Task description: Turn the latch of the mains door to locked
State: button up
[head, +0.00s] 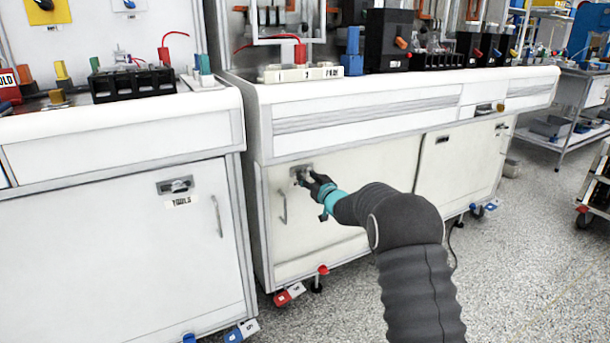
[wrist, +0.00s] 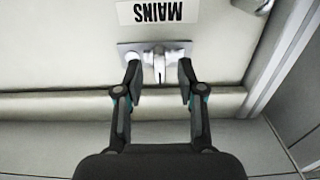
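The mains door (head: 320,235) is a pale cabinet door, closed, below the bench top. Its latch (wrist: 159,66) is a pale metal piece on a grey plate beside the MAINS label (wrist: 157,11), which is upside down in the wrist view. The latch's grip stands across the plate's long side in that view. My gripper (wrist: 159,76) is open, with one dark fingertip on each side of the latch and a visible gap to it. In the head view my gripper (head: 309,180) is at the latch plate (head: 300,170) and hides most of the latch and the label.
A bar handle (head: 283,207) is on the mains door, left of my gripper; it also shows in the wrist view (wrist: 257,7). The TOOLS door (head: 110,245) is on the left cabinet. Another latched door (head: 465,160) is to the right.

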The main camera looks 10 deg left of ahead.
jog(key=shift+x, duration=1.1)
grip_shut()
